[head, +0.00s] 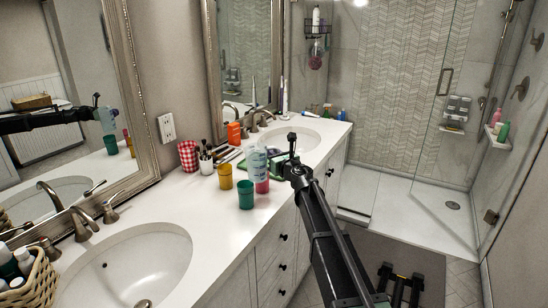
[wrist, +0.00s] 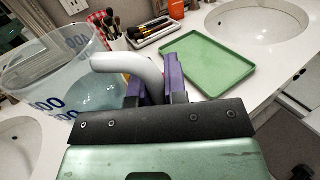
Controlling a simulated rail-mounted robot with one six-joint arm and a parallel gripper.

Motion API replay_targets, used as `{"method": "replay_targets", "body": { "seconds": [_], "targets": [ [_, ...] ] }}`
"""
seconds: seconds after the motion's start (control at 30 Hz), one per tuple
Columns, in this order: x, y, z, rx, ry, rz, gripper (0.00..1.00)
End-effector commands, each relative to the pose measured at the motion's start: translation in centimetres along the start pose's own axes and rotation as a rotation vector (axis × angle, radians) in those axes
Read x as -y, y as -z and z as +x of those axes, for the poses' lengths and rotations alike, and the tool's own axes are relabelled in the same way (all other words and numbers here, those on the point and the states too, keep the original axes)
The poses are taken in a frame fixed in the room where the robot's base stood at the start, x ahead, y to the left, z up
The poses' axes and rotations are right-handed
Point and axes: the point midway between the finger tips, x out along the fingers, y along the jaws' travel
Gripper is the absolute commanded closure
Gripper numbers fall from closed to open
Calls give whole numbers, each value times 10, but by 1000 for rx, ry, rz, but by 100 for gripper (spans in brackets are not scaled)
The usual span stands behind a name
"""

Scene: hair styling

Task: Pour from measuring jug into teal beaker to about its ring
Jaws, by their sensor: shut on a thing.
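The measuring jug (head: 257,160) is clear with blue markings and a white handle, and looks near upright in the head view. My gripper (head: 283,170) is to the right of it. In the wrist view the purple fingers of my gripper (wrist: 160,88) are shut on the handle, with the jug (wrist: 40,75) at the left. Its liquid level is hard to tell. The teal beaker (head: 246,195) stands upright on the counter, in front of and slightly left of the jug. Its ring and its inside are too small to make out.
A yellow beaker (head: 225,176) stands left of the teal one. A pink beaker (head: 262,185) is just beside it, below the jug. A green tray (wrist: 205,62), a brush cup (head: 206,164) and a red checked cup (head: 188,156) are behind. Open counter lies left, towards the near basin (head: 140,260).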

Motion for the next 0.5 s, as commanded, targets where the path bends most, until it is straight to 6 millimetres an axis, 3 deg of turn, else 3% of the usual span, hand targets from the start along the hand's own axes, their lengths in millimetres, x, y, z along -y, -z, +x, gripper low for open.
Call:
{"method": "replay_targets", "body": {
  "seconds": [0.27, 0.3, 0.5],
  "targets": [
    [3, -27, -3, -34, -1, -160, 100],
    [3, -18, -3, -33, -1, -154, 100],
    [3, -15, -3, -33, -2, -155, 100]
  ]
}}
